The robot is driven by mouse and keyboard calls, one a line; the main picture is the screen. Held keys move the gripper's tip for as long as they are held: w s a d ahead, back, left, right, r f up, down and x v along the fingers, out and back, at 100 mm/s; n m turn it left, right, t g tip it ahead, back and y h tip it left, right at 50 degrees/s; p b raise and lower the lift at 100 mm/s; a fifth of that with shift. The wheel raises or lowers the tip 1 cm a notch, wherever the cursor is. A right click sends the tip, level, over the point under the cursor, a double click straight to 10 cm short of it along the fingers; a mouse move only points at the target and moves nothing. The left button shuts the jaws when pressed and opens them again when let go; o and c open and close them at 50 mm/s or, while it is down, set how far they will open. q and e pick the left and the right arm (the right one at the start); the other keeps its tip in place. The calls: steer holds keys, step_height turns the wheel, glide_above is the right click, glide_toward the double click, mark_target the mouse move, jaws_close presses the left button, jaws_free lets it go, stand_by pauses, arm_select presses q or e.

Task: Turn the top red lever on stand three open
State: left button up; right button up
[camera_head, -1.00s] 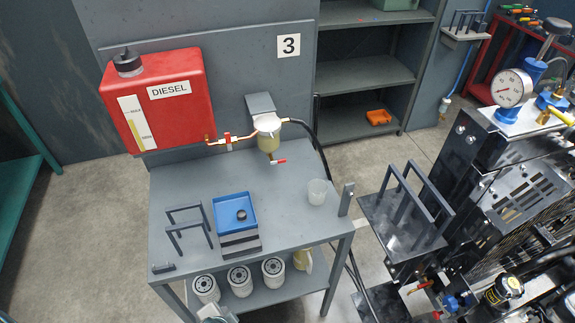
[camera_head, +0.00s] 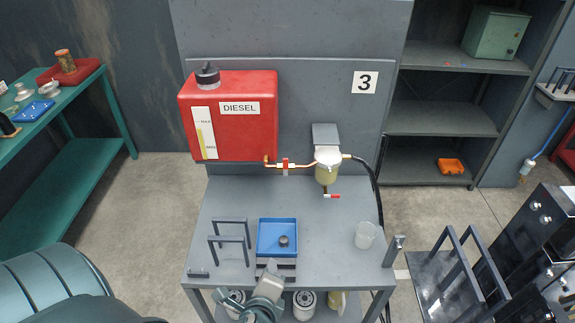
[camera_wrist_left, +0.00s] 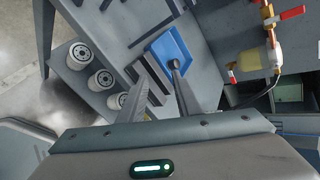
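Stand three (camera_head: 225,200) is a grey bench under a "3" sign (camera_head: 364,82), with a red DIESEL tank (camera_head: 235,125). The top red lever (camera_head: 285,166) is on the copper pipe between tank and filter, and sits crosswise to the pipe. It also shows at the top right of the left wrist view (camera_wrist_left: 292,13). A lower red-tipped lever (camera_head: 332,195) hangs under the filter bowl (camera_head: 327,170). My left gripper (camera_head: 268,275) is low over the bench's front edge, well short of the lever. Its fingers (camera_wrist_left: 160,64) are apart and empty. My right gripper is not in view.
A blue tray (camera_head: 277,236), a dark rack (camera_head: 230,242) and a clear cup (camera_head: 366,235) stand on the bench top. White filters (camera_head: 304,303) sit on the shelf below. A black hose (camera_head: 376,190) runs down the right side. Space before the pipe is clear.

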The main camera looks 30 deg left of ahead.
arm_select(q)
steer(key=w+d+r+m+t+y, duration=0.1)
steer(key=w+r+m+t+y, duration=0.1)
steer(key=r+m, duration=0.4)
steer(key=w+d+r+m+t+y, duration=0.1)
steer(key=w+r+m+t+y, duration=0.1)
steer(key=r+m+t, duration=0.2)
step_height(320, 180, up, 8)
steer(key=m, duration=0.3)
steer(key=shift+w+f, duration=0.2)
steer(key=shift+w, duration=0.1)
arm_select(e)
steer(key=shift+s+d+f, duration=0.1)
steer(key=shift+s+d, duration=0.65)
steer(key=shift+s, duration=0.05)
arm_select(q)
steer(key=shift+w, duration=0.15)
steer(key=p, duration=0.6)
glide_toward(285, 162)
steer(key=x, duration=0.7)
steer(key=shift+w+r, duration=0.1)
steer(key=shift+w, duration=0.1)
steer(key=shift+w+a, duration=0.3)
steer(key=shift+w, duration=0.2)
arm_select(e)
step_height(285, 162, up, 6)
arm_select(q)
jaws_close()
